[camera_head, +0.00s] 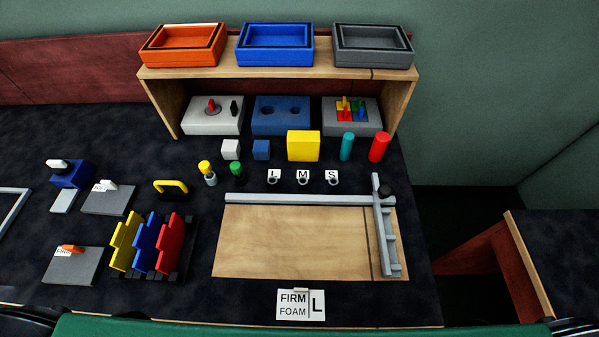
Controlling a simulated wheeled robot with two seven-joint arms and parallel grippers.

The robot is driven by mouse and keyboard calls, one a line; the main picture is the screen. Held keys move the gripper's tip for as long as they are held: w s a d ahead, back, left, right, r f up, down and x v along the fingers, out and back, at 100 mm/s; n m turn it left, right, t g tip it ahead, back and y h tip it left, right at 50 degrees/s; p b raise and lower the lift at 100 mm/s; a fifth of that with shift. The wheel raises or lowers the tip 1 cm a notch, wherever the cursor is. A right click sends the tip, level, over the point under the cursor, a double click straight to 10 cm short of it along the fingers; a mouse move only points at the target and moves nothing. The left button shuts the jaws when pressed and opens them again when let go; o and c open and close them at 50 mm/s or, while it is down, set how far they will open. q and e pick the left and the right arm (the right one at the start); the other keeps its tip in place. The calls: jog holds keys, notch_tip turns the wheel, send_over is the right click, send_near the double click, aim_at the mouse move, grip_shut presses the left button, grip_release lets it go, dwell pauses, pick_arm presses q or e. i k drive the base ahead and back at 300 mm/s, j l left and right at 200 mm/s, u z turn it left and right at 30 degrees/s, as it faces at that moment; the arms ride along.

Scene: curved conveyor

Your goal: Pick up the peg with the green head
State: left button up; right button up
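The peg with the green head (236,169) stands upright on the dark table, left of the middle of the camera_head view. Its lower part looks dark and is hard to make out. A similar peg with a yellow head (204,167) and a pale grey body stands just to its left, with a small gap between them. Neither gripper shows in this view; only dark parts, probably of my arms, show at the bottom left and bottom right corners.
Behind the pegs stand a white cube (230,149) and a blue cube (261,150). A yellow handle (171,188) lies to the left, and lettered rings (274,177) to the right. A wooden board (290,245) with grey rails lies in front. A wooden shelf (270,73) stands behind.

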aim_at(235, 167)
jog(key=k+j+u, duration=0.2)
jog(key=j+u, duration=0.15)
jog(key=k+j+u, duration=0.1)
jog(key=j+u, duration=0.2)
jog(key=j, duration=0.3)
jog(key=j+u, duration=0.35)
jog(key=j, duration=0.15)
jog(key=z, duration=1.25)
jog(key=k+l, duration=0.05)
